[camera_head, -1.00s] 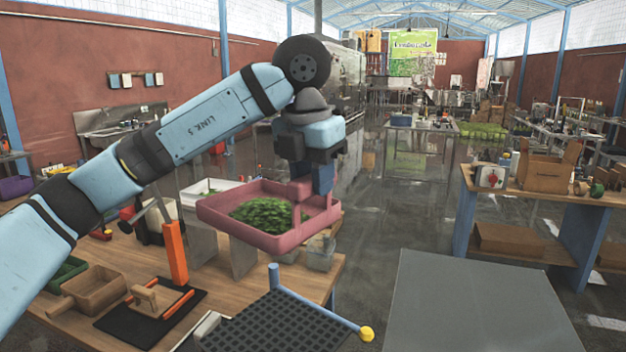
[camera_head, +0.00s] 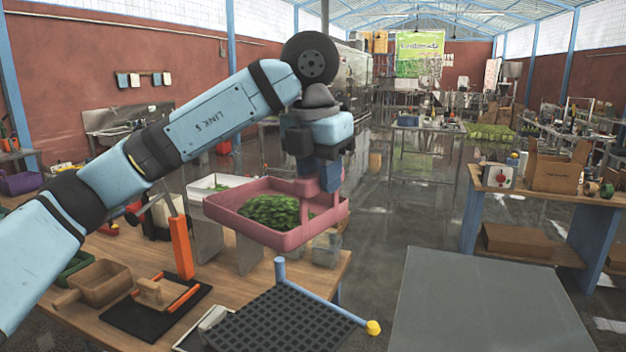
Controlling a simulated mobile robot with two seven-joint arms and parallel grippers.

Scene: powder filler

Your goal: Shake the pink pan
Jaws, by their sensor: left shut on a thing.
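The pink pan (camera_head: 285,241) is a shallow square tray with a raised handle on its right side. It holds a heap of green leaves (camera_head: 272,211). My left gripper (camera_head: 328,182) is shut on the pan's handle and holds the pan in the air above the right part of the wooden table. The pan looks close to level, with its near right corner lowest in the picture. The fingertips are partly hidden by the handle. My right gripper is not in view.
The wooden table (camera_head: 120,325) carries a white tray (camera_head: 207,184), an orange upright post (camera_head: 181,248), a wooden scoop box (camera_head: 103,284) and a black grid (camera_head: 275,322) with a blue bar (camera_head: 325,300). A clear container (camera_head: 327,250) stands below the pan.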

